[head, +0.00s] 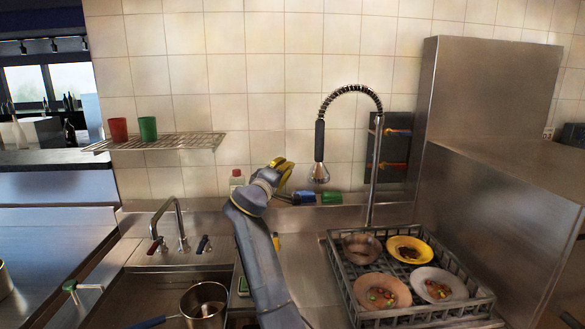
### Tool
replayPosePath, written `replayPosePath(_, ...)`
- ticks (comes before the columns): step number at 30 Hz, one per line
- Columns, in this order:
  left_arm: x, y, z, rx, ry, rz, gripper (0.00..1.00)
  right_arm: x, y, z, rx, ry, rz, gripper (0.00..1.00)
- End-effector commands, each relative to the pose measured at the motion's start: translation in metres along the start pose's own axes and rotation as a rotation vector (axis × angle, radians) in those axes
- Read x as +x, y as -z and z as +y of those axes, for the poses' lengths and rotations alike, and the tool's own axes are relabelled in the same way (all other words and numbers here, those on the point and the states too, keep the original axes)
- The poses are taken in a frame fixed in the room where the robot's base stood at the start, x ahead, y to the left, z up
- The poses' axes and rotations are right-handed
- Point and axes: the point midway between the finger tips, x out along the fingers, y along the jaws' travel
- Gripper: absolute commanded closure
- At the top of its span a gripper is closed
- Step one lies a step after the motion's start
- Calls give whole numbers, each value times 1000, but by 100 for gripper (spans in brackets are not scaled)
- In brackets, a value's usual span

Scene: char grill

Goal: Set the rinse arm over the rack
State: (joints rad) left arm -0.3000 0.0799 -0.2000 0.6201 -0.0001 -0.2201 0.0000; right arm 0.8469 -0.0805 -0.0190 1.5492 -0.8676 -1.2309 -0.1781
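The rinse arm (374,170) is a tall metal pipe with a spring-coiled gooseneck behind the rack. Its dark grip and bell-shaped spray head (318,174) hang down to the left of the rack, over the back ledge. The grey dish rack (337,274) sits on the right of the counter and holds several soiled bowls. One arm, which appears to be my right, rises from the bottom centre. Its gripper (285,170), with yellow fingers, is left of the spray head, empty and apart from it. The fingers look spread. My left gripper is out of view.
A tall steel machine (490,100) bounds the right side. A faucet (172,222) and a sink with a pot (203,305) are at left. A wire shelf (180,142) holds red and green cups. A bottle (236,180) and blue and green items (331,198) stand on the ledge.

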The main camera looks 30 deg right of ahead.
Motion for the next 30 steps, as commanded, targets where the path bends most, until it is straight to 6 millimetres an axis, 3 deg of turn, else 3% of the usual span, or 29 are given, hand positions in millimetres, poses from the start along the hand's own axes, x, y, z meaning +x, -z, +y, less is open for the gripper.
replayPosePath(9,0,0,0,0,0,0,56,53,-1,1,-3,-2,-2,100)
replayPosePath(18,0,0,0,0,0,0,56,89,-1,1,-2,-1,-2,100)
replayPosePath(30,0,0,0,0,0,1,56,78,-31,0,0,-1,-1,100)
